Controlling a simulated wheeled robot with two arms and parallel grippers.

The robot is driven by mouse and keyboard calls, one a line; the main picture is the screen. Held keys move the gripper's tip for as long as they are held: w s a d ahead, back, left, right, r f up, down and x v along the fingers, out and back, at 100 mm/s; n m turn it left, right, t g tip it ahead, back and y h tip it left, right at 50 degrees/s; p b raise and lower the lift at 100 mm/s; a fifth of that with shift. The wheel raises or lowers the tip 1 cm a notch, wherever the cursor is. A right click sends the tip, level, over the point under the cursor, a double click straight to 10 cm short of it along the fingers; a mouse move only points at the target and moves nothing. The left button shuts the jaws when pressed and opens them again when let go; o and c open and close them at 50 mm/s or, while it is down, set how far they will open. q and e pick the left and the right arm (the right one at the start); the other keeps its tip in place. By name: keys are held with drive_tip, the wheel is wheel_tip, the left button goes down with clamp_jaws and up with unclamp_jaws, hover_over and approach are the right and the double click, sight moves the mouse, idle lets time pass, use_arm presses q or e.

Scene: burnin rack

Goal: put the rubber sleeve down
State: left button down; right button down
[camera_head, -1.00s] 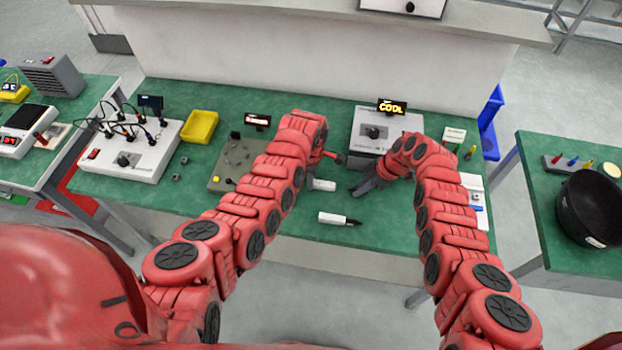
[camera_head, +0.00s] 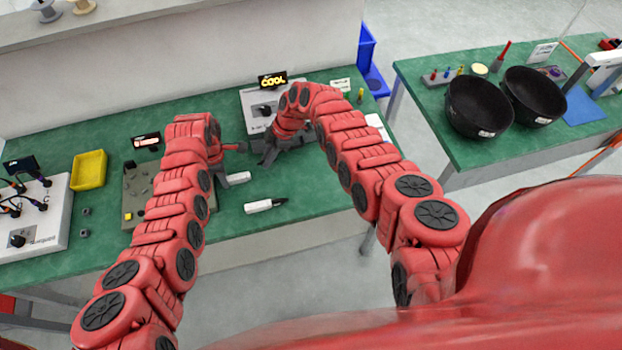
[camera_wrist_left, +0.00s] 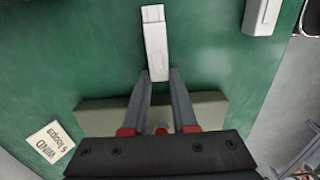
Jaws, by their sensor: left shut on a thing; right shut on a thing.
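My left gripper (camera_head: 238,148) is over the green bench, and it also shows in the left wrist view (camera_wrist_left: 163,75). I cannot pick out the rubber sleeve for certain. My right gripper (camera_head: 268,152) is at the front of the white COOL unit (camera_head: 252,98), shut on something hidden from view.
A white pen-like tool (camera_head: 260,207) with a black tip lies near the bench's front edge. A khaki board (camera_head: 133,182), a yellow tray (camera_head: 90,168) and a white power unit (camera_head: 55,215) stand left. Black bowls (camera_head: 478,105) stand on the right bench. Bare green bench lies around the pen-like tool.

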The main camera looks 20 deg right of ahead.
wheel_tip(320, 180, up, 12)
drive_tip(key=n, duration=0.1)
drive_tip(key=s+d+f+m, duration=0.1)
drive_tip(key=s+d+f, duration=0.1)
drive_tip(key=s+d, duration=0.35)
drive_tip(key=s+d+f, duration=0.3)
drive_tip(key=d, duration=0.5)
wheel_tip(320, 180, down, 6)
drive_tip(key=shift+w+d+r, duration=0.1)
wheel_tip(320, 180, down, 3)
drive_tip(key=shift+f, duration=0.45)
